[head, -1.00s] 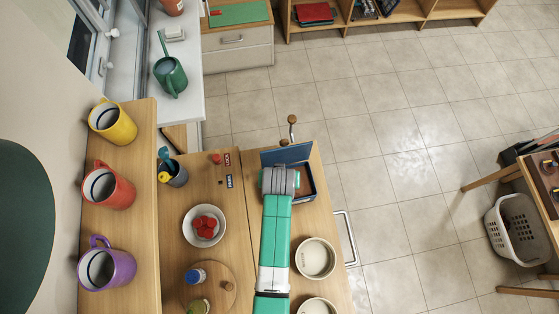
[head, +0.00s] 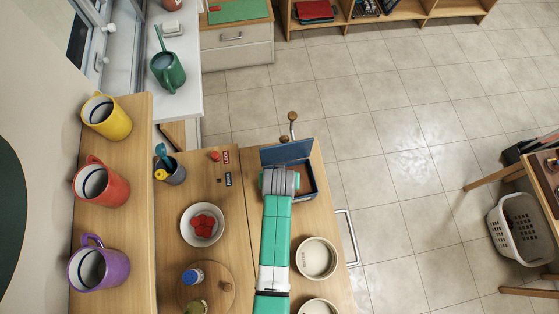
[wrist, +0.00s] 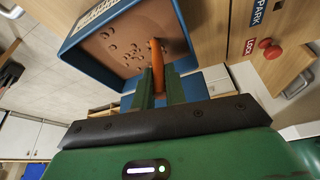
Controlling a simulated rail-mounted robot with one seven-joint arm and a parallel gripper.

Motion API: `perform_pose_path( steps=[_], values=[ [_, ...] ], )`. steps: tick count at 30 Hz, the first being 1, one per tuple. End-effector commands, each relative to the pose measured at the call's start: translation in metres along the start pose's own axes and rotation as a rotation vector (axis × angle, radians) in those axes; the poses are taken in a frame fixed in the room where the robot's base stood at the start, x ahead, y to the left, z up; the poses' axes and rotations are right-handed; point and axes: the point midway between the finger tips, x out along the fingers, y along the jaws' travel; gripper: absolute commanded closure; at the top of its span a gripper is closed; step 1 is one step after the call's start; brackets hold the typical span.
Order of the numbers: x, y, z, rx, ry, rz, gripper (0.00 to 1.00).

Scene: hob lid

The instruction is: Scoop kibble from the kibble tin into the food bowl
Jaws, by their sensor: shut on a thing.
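The kibble tin (head: 309,181) is a blue open box at the far end of the counter, with its lid raised at the back. In the wrist view the tin (wrist: 190,52) holds brown kibble (wrist: 118,42) with several round lumps on top. My gripper (wrist: 158,80) is shut on the orange handle of the scoop (wrist: 156,52), which reaches into the tin. The scoop's head is hidden. In the head view my wrist covers part of the tin and hides the fingers. A cream bowl (head: 317,258) stands on the counter right of my arm; a second cream bowl (head: 318,306) is cut off below it.
A white bowl of red pieces (head: 202,224) and a round wooden board (head: 222,276) with a blue-capped jar (head: 193,277) lie left of my arm. A grey cup (head: 174,172) stands farther back. Several mugs line the left shelf.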

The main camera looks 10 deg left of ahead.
Motion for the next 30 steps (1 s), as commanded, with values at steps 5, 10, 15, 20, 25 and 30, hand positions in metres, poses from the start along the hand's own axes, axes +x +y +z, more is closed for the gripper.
perform_pose_path(
  steps=[5,10,15,20,25,30],
  values=[
    [-0.018,0.0,-0.007,0.0,0.001,0.0,1.0],
    [-0.038,0.0,-0.015,0.0,0.001,0.0,1.0],
    [-0.057,0.0,-0.022,0.0,0.001,0.0,1.0],
    [-0.074,0.0,-0.029,0.0,0.001,0.0,1.0],
    [-0.093,0.0,-0.037,0.0,0.001,0.0,1.0],
    [-0.112,0.0,-0.044,0.0,0.001,0.0,1.0]
  ],
)
